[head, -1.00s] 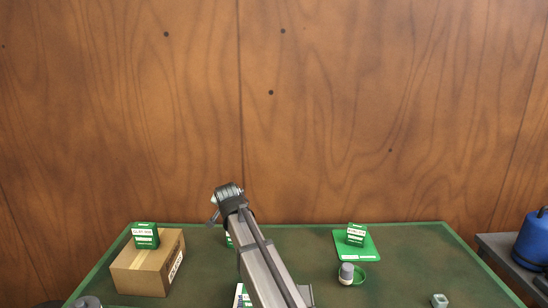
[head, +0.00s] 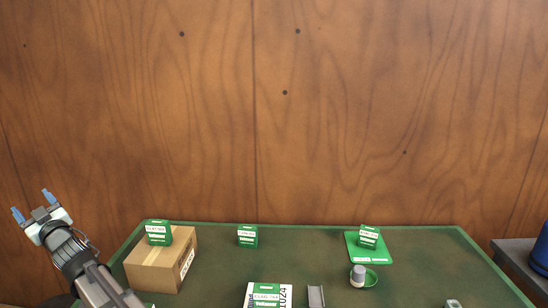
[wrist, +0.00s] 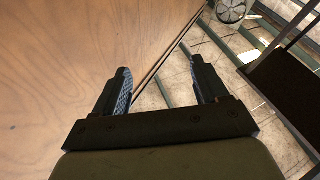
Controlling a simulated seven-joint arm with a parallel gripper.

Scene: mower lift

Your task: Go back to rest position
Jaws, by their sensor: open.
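My gripper (head: 33,204) is raised at the left in the head view, in front of the wooden wall and left of the table. Its two blue-padded fingers are apart with nothing between them. In the wrist view my gripper (wrist: 160,87) also shows open and empty, with the wooden wall and a tiled floor beyond it. The gripper touches nothing that I can see.
The green-edged table (head: 300,265) holds a cardboard box (head: 150,268) with a green carton (head: 158,234) on top. Another green carton (head: 247,236) stands at the back. A green mat (head: 385,252) bears a carton (head: 368,237).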

